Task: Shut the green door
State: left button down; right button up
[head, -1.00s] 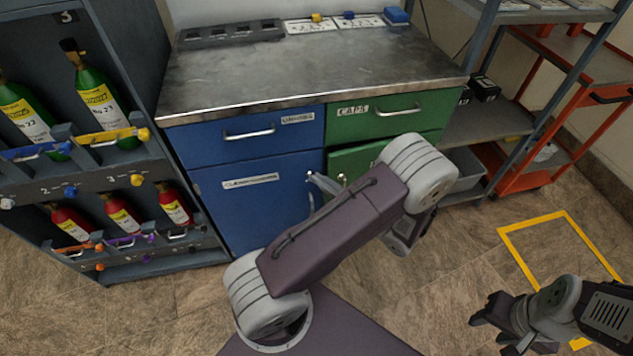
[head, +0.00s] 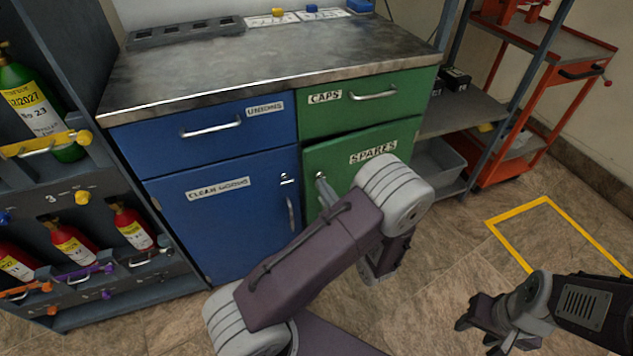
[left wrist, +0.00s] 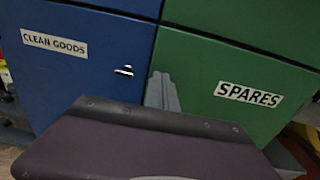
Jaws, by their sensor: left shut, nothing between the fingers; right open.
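The green door (head: 345,158), labelled SPARES, is under the green CAPS drawer. A thin dark gap runs along its top, and it looks slightly ajar; how far is hard to tell. It also fills the right of the left wrist view (left wrist: 220,65). My left gripper (head: 323,188) is shut and empty, its fingertips at the door's left side near the lock; I cannot tell whether they touch. They show in the left wrist view (left wrist: 162,92). My left arm hides the door's lower part. My right gripper (head: 474,325) is open and empty, away from the cabinet over the floor.
The blue door (head: 235,215) labelled CLEAN GOODS is beside it, looking closed. A metal worktop (head: 260,65) lies above. A bottle rack (head: 45,205) stands left; shelving (head: 455,110) and an orange cart (head: 540,60) stand right. Floor by the yellow outline (head: 520,212) is clear.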

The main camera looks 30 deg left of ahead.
aim_at(312, 170)
pick_arm(q)
jog(key=b+x, duration=0.1)
jog(key=x, duration=0.3)
jog(key=shift+w+a, duration=0.1)
